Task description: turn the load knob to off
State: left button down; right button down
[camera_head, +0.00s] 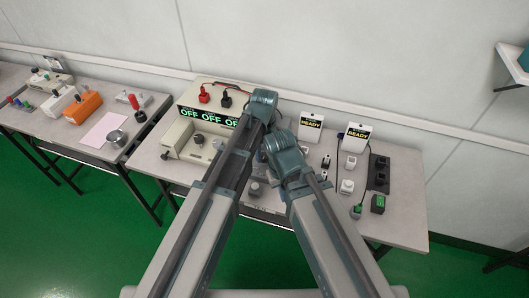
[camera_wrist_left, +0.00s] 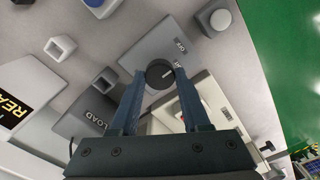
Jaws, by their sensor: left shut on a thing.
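In the left wrist view a round black knob (camera_wrist_left: 160,74) with a short pale mark sits on a grey plate (camera_wrist_left: 152,48). "OFF" is printed on the plate; the mark points to the right, not straight at that word. A darker grey panel (camera_wrist_left: 85,105) beside it reads "LOAD". My left gripper (camera_wrist_left: 159,76) is shut on the knob, with a finger on each side. In the head view my arms hide most of this spot and the left fingers. My right arm (camera_head: 287,155) reaches in beside the left one; its jaws are hidden.
A beige power supply (camera_head: 210,98) with green "OFF" displays stands left of my arms. Chargers reading "READY" (camera_head: 311,127) and small blocks stand right. A second table at left holds an orange tester (camera_head: 83,107), pink paper (camera_head: 104,130) and other devices. A wall closes the back.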

aim_at(264, 155)
dwell(0.5)
pick_arm(q)
jog(key=shift+c, duration=1.9)
grip_release()
jog(key=shift+r, duration=0.15)
notch_tip(264, 155, up, 14)
jog(key=p, duration=1.4)
jog(key=shift+f, duration=0.25)
jog(key=shift+a, duration=0.1)
